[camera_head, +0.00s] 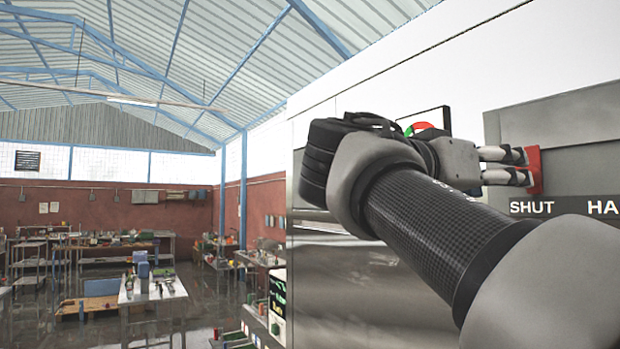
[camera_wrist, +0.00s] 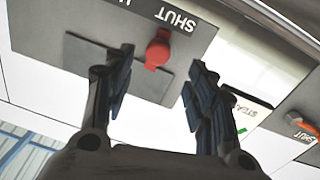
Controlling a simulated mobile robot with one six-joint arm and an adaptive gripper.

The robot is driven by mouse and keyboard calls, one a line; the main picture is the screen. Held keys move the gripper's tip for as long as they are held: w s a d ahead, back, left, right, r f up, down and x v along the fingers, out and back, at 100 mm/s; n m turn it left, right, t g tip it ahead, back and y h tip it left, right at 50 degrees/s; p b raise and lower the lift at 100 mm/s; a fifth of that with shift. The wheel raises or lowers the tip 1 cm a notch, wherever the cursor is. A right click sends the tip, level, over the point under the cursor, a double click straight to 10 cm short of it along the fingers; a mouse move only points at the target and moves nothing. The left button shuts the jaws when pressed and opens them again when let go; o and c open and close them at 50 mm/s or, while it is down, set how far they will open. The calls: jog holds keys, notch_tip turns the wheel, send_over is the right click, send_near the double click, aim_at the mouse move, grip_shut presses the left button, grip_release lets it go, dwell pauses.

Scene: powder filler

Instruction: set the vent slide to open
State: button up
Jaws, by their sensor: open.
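The vent slide's red handle (camera_head: 536,170) stands out from a grey panel at the right in the head view, just above the SHUT label (camera_head: 531,207). In the wrist view, turned over, the red handle (camera_wrist: 158,50) is again beside the word SHUT. My gripper (camera_head: 522,166) reaches to the handle from the left in the head view, its fingertips overlapping it. In the wrist view my gripper (camera_wrist: 161,66) is open, with the handle between the tips or just beyond them. A gap shows on both sides, so it is not clamped.
A label starting with HA (camera_head: 603,207) is right of SHUT, cut off by the frame. A second panel with an orange-red knob (camera_wrist: 301,123) and its own SHUT marking is at the wrist view's right. My arm hides part of the white machine. Workbenches (camera_head: 150,290) stand far left.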

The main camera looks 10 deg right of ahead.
aim_at(527, 169)
jog(key=p+x, duration=0.2)
jog(key=x, duration=0.7)
jog(key=shift+w+d, duration=0.1)
jog(key=shift+d, duration=0.2)
grip_shut()
dwell(0.3)
